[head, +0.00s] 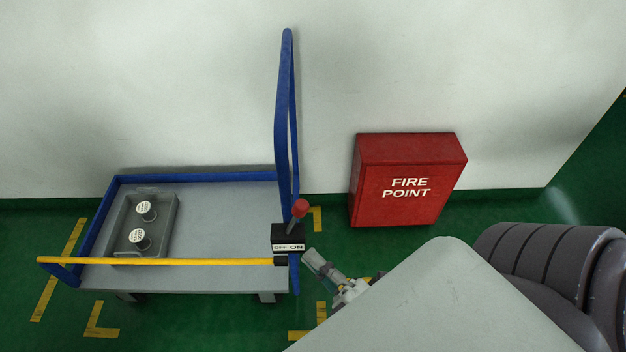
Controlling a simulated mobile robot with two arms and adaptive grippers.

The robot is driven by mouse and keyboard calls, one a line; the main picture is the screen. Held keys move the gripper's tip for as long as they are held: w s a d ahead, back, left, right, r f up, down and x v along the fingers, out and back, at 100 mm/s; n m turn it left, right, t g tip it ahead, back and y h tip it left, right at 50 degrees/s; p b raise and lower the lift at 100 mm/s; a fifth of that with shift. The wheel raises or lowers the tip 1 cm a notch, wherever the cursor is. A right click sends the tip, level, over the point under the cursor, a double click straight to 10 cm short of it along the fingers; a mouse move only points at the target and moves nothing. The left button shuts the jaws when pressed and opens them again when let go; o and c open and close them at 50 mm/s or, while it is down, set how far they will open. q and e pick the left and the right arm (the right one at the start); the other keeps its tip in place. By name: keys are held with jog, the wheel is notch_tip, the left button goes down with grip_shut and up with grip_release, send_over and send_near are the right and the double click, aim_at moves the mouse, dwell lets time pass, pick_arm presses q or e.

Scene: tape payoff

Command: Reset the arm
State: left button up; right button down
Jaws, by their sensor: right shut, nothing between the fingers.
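A yellow arm (165,262) runs level across the front of the grey table. Its right end meets a black fitting (281,261) below a black switch box (288,238). Its left end reaches past the table's front left, by the blue frame. The box bears a white label with "ON" and "OFF" upside down, and a red-knobbed lever (299,208) sticks up from it, leaning right. My right gripper (314,260) is shut and empty, just right of and below the box, seemingly apart from it. My left gripper is out of view.
A grey tray (172,216) with two white-topped cylinders stands on the table (225,215). A tall blue frame (283,110) rises at its right end. A red FIRE POINT box (410,182) stands against the wall. Green floor with yellow corner marks lies around.

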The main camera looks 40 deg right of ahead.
jog(key=s+a+f+m+g+h+p, duration=0.15)
jog(key=f+m+g, duration=0.35)
jog(key=f, duration=1)
jog(key=s+f+m+g+h+p, duration=0.15)
jog(key=f+m+g, duration=0.25)
jog(key=f, duration=1.1)
jog(key=s+d+f+m+g, duration=0.2)
jog(key=s+f+g, duration=0.3)
jog(key=s+f, duration=0.3)
jog(key=s+d+f+m+g+h+p, duration=0.1)
jog(key=s+d+f+m+g, duration=0.2)
jog(key=s+f, duration=0.5)
jog(key=s+m+g, duration=0.1)
jog(key=s+g, duration=0.1)
jog(key=s, duration=0.2)
jog(key=shift+d+f, duration=0.25)
jog(key=shift+d, duration=0.05)
